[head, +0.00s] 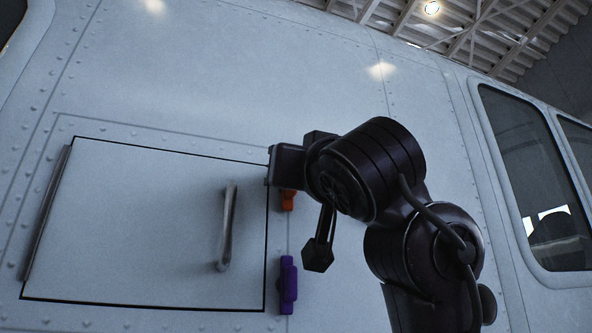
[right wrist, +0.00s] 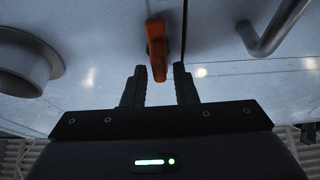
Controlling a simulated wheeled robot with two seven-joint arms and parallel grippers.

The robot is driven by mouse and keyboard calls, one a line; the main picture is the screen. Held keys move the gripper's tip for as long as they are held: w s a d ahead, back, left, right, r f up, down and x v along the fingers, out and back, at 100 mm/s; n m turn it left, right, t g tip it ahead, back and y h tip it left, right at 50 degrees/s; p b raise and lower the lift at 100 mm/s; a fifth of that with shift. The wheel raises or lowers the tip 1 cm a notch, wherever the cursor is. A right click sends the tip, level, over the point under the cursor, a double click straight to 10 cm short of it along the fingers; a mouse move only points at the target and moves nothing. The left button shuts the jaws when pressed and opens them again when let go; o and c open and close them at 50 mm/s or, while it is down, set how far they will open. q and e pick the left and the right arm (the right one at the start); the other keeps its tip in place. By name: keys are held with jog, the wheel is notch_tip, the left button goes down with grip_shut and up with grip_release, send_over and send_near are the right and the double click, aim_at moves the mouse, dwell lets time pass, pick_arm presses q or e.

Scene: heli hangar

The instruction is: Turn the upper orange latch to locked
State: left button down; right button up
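The upper orange latch (head: 288,200) sits at the right edge of a closed panel door (head: 150,220) on a white fuselage wall. Its upper part is hidden behind my right gripper (head: 284,168) in the head view. In the right wrist view the orange latch (right wrist: 156,38) is an elongated piece, its near end appearing between the tips of my right gripper (right wrist: 159,70). The two dark fingers are apart, one on each side. I cannot tell whether either touches it. My left gripper is not in view.
A purple latch (head: 288,285) is below the orange one on the same door edge. A grey bar handle (head: 227,225) stands out from the door; it also shows in the right wrist view (right wrist: 275,28). A round grey fitting (right wrist: 27,65) is at the left there.

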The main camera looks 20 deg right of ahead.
grip_shut()
pick_arm(q)
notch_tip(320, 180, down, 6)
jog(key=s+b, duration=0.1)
jog(key=b, duration=0.5)
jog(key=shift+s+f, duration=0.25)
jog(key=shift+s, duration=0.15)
pick_arm(e)
jog(key=shift+a+f+n+g+y, duration=0.1)
jog(key=shift+n+g+y, duration=1)
jog(key=shift+n, duration=2.65)
jog(key=shift+a+f+n+g+y, duration=0.1)
jog(key=shift+n+g+y, duration=0.95)
jog(key=shift+n, duration=2.65)
jog(key=shift+f+n+g+y, duration=0.1)
jog(key=shift+n+g+y, duration=0.95)
jog(key=shift+n, duration=2.7)
jog(key=shift+r, duration=0.1)
grip_release()
jog(key=shift+o, duration=1.2)
jog(key=shift+w, duration=0.1)
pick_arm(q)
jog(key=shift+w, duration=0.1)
pick_arm(e)
jog(key=shift+w, duration=0.15)
